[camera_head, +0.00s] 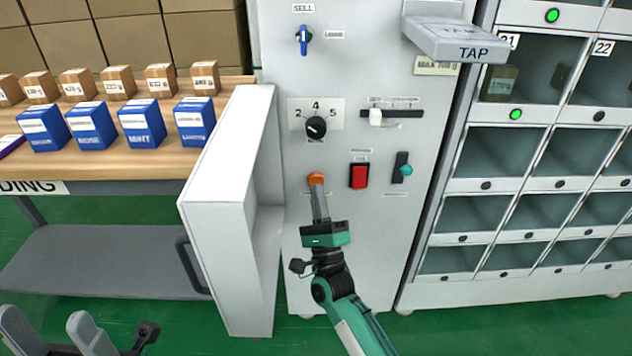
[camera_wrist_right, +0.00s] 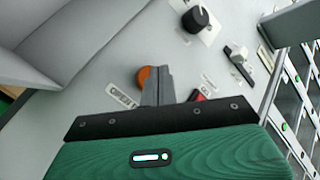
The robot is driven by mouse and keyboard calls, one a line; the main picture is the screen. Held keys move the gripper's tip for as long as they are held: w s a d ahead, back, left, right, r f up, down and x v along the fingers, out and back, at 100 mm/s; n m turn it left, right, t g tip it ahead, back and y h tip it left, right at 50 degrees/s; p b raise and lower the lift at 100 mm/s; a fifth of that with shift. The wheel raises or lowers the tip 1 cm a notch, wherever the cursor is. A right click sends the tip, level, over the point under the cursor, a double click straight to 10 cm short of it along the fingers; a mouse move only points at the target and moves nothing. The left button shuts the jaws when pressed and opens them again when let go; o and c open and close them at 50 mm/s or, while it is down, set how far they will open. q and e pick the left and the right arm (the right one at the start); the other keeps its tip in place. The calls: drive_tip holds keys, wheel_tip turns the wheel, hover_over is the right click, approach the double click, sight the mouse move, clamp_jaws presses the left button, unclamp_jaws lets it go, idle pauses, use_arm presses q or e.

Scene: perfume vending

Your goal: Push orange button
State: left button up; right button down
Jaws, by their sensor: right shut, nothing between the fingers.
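The orange button (camera_head: 316,179) is a round knob on the grey machine panel (camera_head: 290,250), left of the red switch. My right gripper (camera_head: 319,190) is shut and empty, with its fingertips at the button's lower edge in the head view. In the right wrist view the orange button (camera_wrist_right: 143,77) shows just left of the shut fingertips (camera_wrist_right: 158,70), partly hidden by them. I cannot tell whether the tips touch it. My left gripper (camera_head: 60,325) shows at the lower left corner, its two grey fingers apart, away from the panel.
A red switch (camera_head: 359,176), a teal-tipped lever (camera_head: 405,170) and a black dial (camera_head: 316,127) sit near the button. An open white door (camera_head: 215,210) juts out left of the panel. Blue boxes (camera_head: 142,122) stand on a wooden shelf. Lockers (camera_head: 500,213) stand right.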

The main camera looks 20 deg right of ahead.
drive_tip(key=shift+w, duration=0.25)
drive_tip(key=shift+w+d, duration=0.2)
drive_tip(key=shift+w, duration=0.15)
idle(0.7)
drive_tip(key=shift+s, duration=0.15)
drive_tip(key=shift+s+a, duration=0.25)
drive_tip(key=shift+s, duration=0.4)
drive_tip(key=shift+s+a+p, duration=0.25)
drive_tip(key=shift+s, duration=0.55)
drive_tip(key=shift+s+a+p, duration=0.2)
drive_tip(key=shift+s+p, duration=0.1)
drive_tip(key=shift+s, duration=0.5)
drive_tip(key=shift+s+a+p, duration=0.25)
drive_tip(key=shift+s, duration=0.55)
